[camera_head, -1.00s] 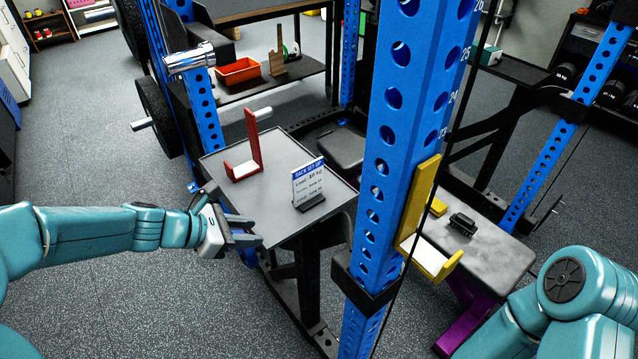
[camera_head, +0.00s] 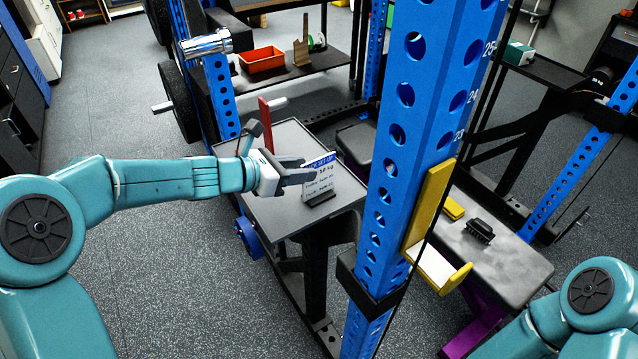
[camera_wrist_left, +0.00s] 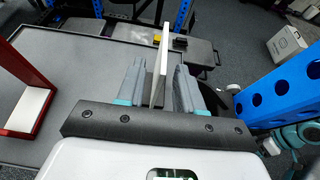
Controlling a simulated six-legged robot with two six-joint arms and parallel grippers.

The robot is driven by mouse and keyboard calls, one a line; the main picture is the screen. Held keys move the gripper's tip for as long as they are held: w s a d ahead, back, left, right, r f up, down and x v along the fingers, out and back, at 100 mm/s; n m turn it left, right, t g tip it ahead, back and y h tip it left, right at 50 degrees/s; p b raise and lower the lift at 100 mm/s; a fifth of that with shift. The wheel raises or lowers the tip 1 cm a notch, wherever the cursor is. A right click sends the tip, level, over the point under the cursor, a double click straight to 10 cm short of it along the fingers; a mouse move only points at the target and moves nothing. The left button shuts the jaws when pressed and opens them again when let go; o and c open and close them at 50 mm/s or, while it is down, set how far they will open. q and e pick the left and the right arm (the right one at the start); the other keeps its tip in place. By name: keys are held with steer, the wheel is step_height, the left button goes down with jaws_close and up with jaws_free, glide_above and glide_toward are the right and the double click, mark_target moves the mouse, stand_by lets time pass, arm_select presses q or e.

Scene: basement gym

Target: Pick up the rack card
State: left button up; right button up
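The rack card (camera_head: 321,185), white with a blue header, stands tilted back in a small black holder (camera_head: 321,198) on the grey table top (camera_head: 270,222). My left gripper (camera_head: 307,169) is at the card's left edge, its fingers spread. In the left wrist view the card (camera_wrist_left: 161,55) shows nearly edge-on between the two fingers (camera_wrist_left: 162,80), with a gap on the right side; contact on the left side is hard to judge. Part of the card's writing is hidden by the fingers.
A red J-shaped hook (camera_head: 265,125) stands on the table behind my left wrist, partly hidden; it shows at left in the wrist view (camera_wrist_left: 30,95). A blue rack post (camera_head: 400,150) with a yellow hook (camera_head: 430,220) rises just right of the table.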

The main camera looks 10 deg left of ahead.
mark_target(334, 167)
arm_select(q)
steer(key=x, duration=0.5)
steer(key=shift+w+d+f, duration=0.15)
steer(key=shift+f, duration=0.05)
steer(key=shift+c, duration=1)
jaws_close()
steer(key=shift+r, duration=0.1)
